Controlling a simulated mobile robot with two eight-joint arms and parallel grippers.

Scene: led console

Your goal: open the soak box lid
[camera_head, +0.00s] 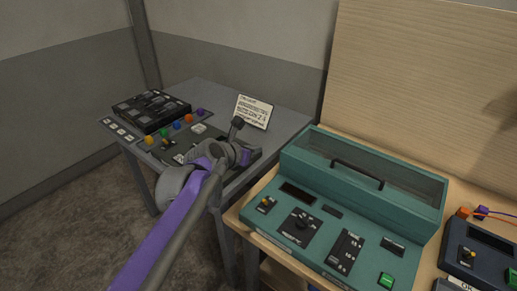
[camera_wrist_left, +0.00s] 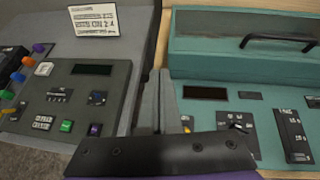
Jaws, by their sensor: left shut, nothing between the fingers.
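The soak box is the teal console (camera_head: 325,226) on the wooden table. Its long raised lid (camera_head: 310,152) has a dark see-through panel and a black bar handle (camera_head: 357,173), and it looks closed. In the left wrist view the teal lid (camera_wrist_left: 215,62) and the black handle (camera_wrist_left: 280,28) show at the upper right. My left gripper (camera_head: 237,122) is shut and empty, left of the teal console and apart from the handle. In the wrist view its grey fingers (camera_wrist_left: 160,85) point up between the two consoles. My right gripper is not in view.
A grey table on the left holds a dark console (camera_head: 170,150) with coloured knobs, a black panel unit (camera_head: 150,110) and a white sign (camera_head: 254,112). Another dark console (camera_head: 480,255) with cables stands right of the teal one. A wooden board (camera_head: 430,90) rises behind.

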